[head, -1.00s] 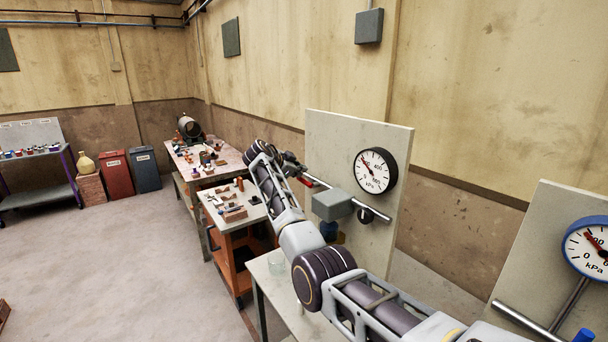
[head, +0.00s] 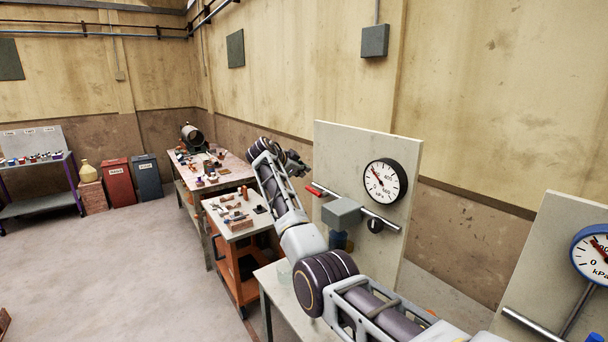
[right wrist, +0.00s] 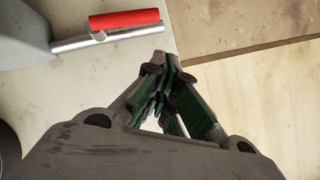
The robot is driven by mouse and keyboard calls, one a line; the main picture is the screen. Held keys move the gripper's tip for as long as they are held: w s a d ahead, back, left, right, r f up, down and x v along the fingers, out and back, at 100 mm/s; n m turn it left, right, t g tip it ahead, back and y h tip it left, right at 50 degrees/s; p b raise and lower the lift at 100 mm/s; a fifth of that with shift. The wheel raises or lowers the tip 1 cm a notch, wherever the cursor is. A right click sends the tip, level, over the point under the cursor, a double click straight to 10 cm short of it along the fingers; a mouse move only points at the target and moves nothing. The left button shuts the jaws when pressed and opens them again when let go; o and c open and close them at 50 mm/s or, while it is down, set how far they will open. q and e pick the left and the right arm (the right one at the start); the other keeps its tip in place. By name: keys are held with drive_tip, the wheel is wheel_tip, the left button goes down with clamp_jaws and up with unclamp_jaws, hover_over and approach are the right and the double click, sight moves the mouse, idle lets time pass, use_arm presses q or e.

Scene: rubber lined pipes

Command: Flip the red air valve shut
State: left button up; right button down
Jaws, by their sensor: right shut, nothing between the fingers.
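The red valve handle (head: 314,191) sits at the left end of a metal pipe on the upright panel (head: 330,150). In the right wrist view the red handle (right wrist: 124,19) lies lengthwise, roughly along the metal pipe (right wrist: 105,37). My right gripper (head: 298,166) is up beside the panel's left edge, apart from the handle. In the right wrist view its fingertips (right wrist: 167,62) meet with nothing between them, a little below and right of the handle. The left gripper is not in view.
A grey box (head: 341,212) is on the pipe right of the handle, below a black-rimmed gauge (head: 385,182). A second panel (head: 545,250) with a blue-rimmed gauge stands at the right.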

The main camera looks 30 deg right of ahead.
drive_tip(key=a+r+b, duration=0.1)
drive_tip(key=a+r, duration=0.3)
drive_tip(key=a, duration=0.2)
drive_tip(key=shift+s+a+r+b, duration=0.2)
drive_tip(key=shift+s+a+b, duration=0.05)
drive_tip(key=shift+s+b, duration=0.1)
idle(0.5)
